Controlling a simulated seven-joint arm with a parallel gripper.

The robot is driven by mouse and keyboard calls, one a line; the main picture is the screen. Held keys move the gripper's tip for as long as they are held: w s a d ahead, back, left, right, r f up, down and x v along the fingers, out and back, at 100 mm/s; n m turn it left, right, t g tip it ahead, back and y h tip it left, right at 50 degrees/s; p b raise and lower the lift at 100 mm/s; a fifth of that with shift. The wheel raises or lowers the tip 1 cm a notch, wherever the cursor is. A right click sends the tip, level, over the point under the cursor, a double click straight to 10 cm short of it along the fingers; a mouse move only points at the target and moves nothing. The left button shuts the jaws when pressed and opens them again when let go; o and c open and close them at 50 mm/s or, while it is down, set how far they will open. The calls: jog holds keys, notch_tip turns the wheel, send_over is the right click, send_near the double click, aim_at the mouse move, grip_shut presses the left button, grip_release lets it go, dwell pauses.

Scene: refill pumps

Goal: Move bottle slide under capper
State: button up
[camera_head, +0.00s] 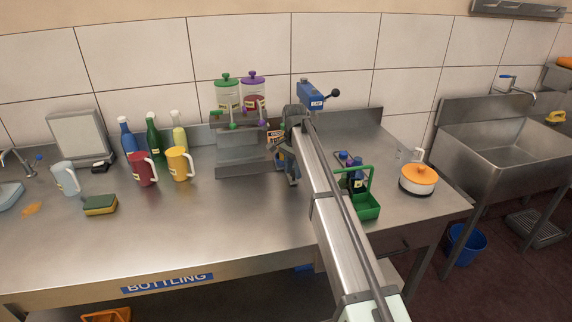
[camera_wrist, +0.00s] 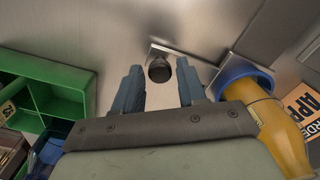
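My gripper (camera_wrist: 160,84) is open in the wrist view, its two blue-grey fingers apart. A dark round knob (camera_wrist: 159,69) on a small metal plate shows between and beyond the fingertips; I cannot tell whether they touch it. It looks like the handle of the bottle slide. A yellow bottle (camera_wrist: 258,98) with a blue ring around one end is just right of the fingers. In the head view the capper (camera_head: 312,97) is a blue block marked CAP with a black-knobbed lever. My gripper (camera_head: 286,163) is below it, and my arm hides most of the slide.
A green divided caddy (camera_head: 367,207) stands right of my arm, also left in the wrist view (camera_wrist: 60,75). An orange-lidded pot (camera_head: 418,180) is farther right. The dispenser (camera_head: 240,140), a red jug (camera_head: 143,168) and a yellow jug (camera_head: 179,163) stand left.

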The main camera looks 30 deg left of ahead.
jog(key=c, duration=0.6)
jog(key=shift+o, duration=0.2)
jog(key=shift+w+d, duration=3.75)
jog(key=shift+w, duration=0.05)
jog(key=o, duration=0.9)
jog(key=shift+o, duration=0.2)
jog(key=shift+r, duration=0.1)
notch_tip(320, 180, up, 14)
jog(key=shift+f, duration=0.2)
